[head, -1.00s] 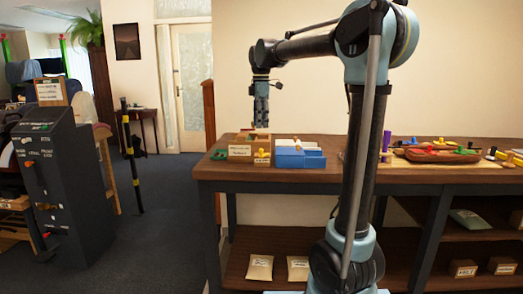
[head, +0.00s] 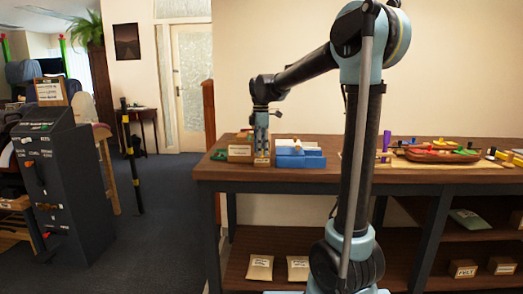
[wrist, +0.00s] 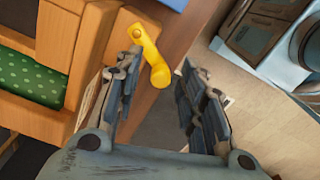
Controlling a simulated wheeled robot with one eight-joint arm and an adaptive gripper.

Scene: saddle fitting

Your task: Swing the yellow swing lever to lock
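The yellow swing lever (wrist: 152,56) shows in the wrist view, mounted by a round pivot end on a wooden block (wrist: 95,60). Its free end points down the picture, toward my gripper. My gripper (wrist: 161,63) is open, with the lever's free end between the fingertips, nearer the left finger. I cannot tell whether that finger touches it. In the head view my gripper (head: 261,140) points down over the labelled wooden fixture (head: 240,152) at the table's left end, and it hides most of the lever there.
A blue box (head: 299,156) stands just right of the gripper. A green piece (head: 219,155) lies at the left; a green dotted pad (wrist: 30,85) shows in the wrist view. Trays with coloured parts (head: 440,155) lie farther right on the wooden table (head: 300,178).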

